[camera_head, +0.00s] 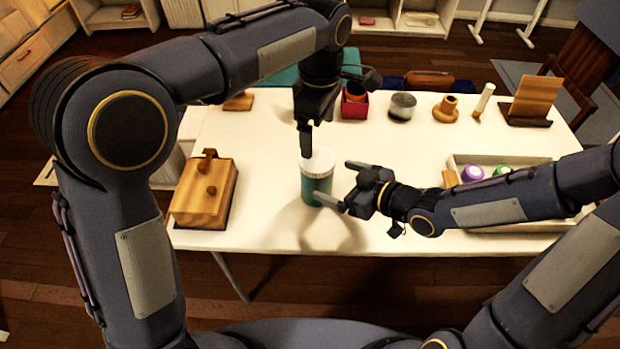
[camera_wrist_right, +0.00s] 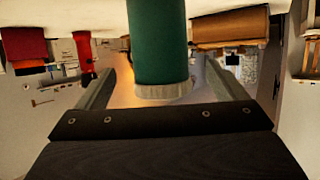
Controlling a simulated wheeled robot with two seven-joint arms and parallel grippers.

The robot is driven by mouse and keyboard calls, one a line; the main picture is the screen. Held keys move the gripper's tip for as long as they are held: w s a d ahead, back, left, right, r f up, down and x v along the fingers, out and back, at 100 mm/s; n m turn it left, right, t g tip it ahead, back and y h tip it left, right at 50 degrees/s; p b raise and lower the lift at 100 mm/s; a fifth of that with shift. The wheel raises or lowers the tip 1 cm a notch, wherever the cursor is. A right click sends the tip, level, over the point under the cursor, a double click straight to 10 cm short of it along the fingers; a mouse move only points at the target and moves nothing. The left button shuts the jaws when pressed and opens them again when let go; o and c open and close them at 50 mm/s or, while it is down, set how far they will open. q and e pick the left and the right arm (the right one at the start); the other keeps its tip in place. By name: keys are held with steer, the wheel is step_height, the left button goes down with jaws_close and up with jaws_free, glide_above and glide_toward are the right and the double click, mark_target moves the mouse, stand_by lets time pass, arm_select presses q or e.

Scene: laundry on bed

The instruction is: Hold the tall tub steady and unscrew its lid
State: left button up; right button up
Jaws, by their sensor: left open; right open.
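The tall tub (camera_head: 316,188), teal-green with a white ribbed lid (camera_head: 318,161), stands upright on the white table. My left gripper (camera_head: 306,142) points down just above the lid, open; one finger shows clearly and the other is mostly hidden. My right gripper (camera_head: 337,182) is open at the tub's right side, lying level, with one finger in front of the tub and one toward its far side. In the right wrist view the tub (camera_wrist_right: 157,42) appears upside down, between the two spread fingers. The lid (camera_wrist_right: 163,91) is on the tub. I cannot tell whether any finger touches it.
A wooden box (camera_head: 203,190) stands to the left. A tray (camera_head: 540,162) with purple and green round items lies under my right forearm. A red box (camera_head: 354,106), a grey canister (camera_head: 402,106), a wooden piece (camera_head: 446,109) and a wooden stand (camera_head: 535,98) line the back.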

steer(key=x, duration=0.6)
steer(key=shift+w+a+f, duration=0.1)
steer(key=shift+a+f, duration=0.05)
